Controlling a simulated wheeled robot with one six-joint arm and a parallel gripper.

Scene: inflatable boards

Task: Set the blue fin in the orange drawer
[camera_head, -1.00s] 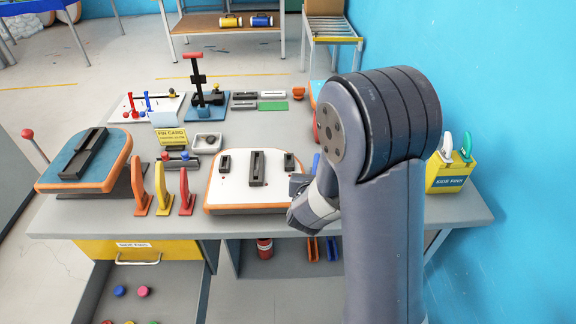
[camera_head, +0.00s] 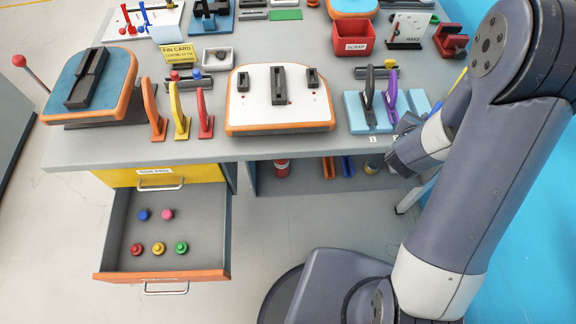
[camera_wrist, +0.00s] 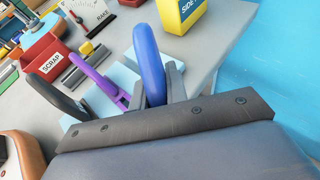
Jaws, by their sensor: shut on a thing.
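The blue fin (camera_wrist: 148,62) stands between the fingers of my gripper (camera_wrist: 157,88) in the wrist view. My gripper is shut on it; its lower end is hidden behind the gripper. In the head view, my gripper (camera_head: 408,135) is at the right front of the bench, beside a light blue stand (camera_head: 356,112). Only a blue sliver shows there behind my arm. I cannot tell whether the fin touches the stand. The orange drawer (camera_head: 165,276) is pulled open at the lower left. Several coloured round knobs lie on its grey floor, with bare floor around them.
The stand holds a black fin (camera_head: 369,88) and a purple fin (camera_head: 391,92) beside the gripper. A white board (camera_head: 258,106) and orange, yellow and red fins stand along the bench front. A shut yellow drawer (camera_head: 195,173) is above the open one.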

